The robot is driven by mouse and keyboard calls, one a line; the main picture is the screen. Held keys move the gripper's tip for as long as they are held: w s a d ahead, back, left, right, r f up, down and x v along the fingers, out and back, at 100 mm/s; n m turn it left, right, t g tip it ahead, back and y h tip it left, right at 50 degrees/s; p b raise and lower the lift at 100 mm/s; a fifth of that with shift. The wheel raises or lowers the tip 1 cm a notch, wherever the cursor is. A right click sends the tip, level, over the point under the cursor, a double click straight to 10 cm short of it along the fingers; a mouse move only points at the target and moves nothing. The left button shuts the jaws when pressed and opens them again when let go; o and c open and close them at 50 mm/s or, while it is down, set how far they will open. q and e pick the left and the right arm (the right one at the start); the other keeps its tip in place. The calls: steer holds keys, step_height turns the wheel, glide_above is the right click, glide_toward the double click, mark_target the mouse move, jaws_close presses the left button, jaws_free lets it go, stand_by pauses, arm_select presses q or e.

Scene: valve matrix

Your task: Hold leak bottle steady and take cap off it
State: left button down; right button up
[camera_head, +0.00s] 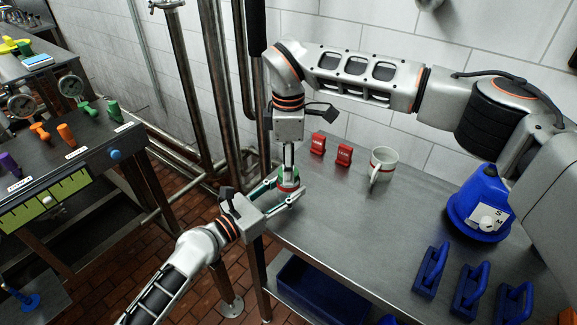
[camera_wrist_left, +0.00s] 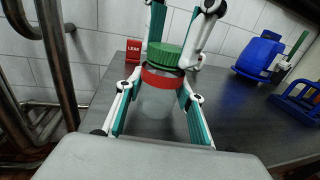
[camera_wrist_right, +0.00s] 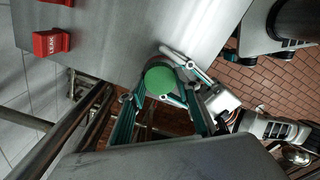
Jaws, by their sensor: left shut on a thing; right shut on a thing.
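The leak bottle (camera_wrist_left: 158,105) is clear with a red band and stands upright in the left wrist view. Its ribbed green cap (camera_wrist_left: 165,55) sits on top and shows from above in the right wrist view (camera_wrist_right: 160,80). My left gripper (camera_head: 286,192) comes in from the side and is shut on the bottle, one finger on each side. My right gripper (camera_head: 289,174) points down from above and is shut on the cap. The fingers hide much of the bottle in the head view, where its red band (camera_head: 288,188) shows near the table's left edge.
Two red blocks (camera_head: 318,143) (camera_head: 344,155), one readable as LEAK, stand behind on the steel table (camera_head: 345,225). A white mug (camera_head: 383,163), a blue container (camera_head: 481,205) and several blue handled objects (camera_head: 431,270) are to the right. Vertical pipes (camera_head: 217,85) rise behind on the left.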

steer(key=n, duration=1.8)
steer(key=shift+n, duration=0.3)
steer(key=n, duration=0.7)
steer(key=shift+r, duration=0.1)
steer(key=n, duration=2.5)
steer(key=shift+n, duration=0.4)
